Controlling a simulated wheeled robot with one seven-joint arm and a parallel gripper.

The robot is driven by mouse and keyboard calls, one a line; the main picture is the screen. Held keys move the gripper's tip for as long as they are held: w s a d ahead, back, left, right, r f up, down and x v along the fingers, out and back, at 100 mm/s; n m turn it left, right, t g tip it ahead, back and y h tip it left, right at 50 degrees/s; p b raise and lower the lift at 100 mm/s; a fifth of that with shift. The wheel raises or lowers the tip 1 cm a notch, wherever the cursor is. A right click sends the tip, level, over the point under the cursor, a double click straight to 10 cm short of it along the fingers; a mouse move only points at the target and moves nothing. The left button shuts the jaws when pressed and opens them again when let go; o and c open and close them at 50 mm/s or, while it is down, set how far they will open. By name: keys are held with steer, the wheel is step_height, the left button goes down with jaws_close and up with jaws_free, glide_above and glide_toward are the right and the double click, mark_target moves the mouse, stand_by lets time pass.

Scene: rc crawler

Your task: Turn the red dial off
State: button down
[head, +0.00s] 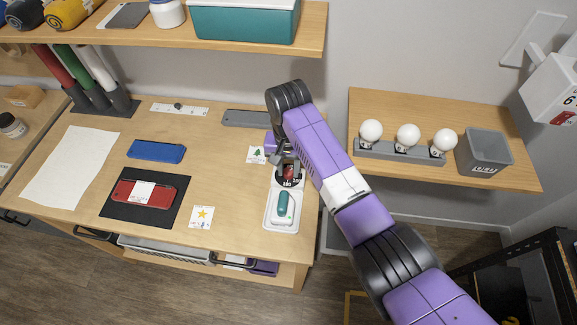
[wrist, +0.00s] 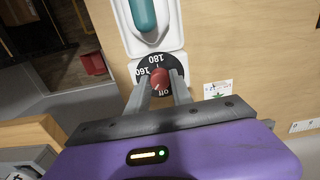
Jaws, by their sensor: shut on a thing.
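The red dial (wrist: 159,78) sits on a black round face (wrist: 143,68) marked with 160, 180 and "off" in the wrist view. In the head view the red dial (head: 289,171) is partly hidden by my gripper. My gripper (wrist: 160,84) has its two fingers around the red dial, one on each side, and is shut on it. In the head view my gripper (head: 287,158) reaches down over the dial from above. The dial's pointer direction is hard to read because the fingers cover part of the face.
A teal-handled tool (head: 283,206) lies in a white tray (head: 282,226) right beside the dial. A star card (head: 201,216), a blue case (head: 156,151) and a red case (head: 144,191) on a black mat are to the left. A shelf with bulbs (head: 408,137) stands at right.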

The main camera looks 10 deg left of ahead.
mark_target(289, 171)
steer(key=n, duration=0.4)
steer(key=shift+n, duration=2.2)
steer(key=c, duration=1.1)
jaws_free()
steer(key=shift+r+b, duration=0.65)
steer(key=shift+r, duration=3.3)
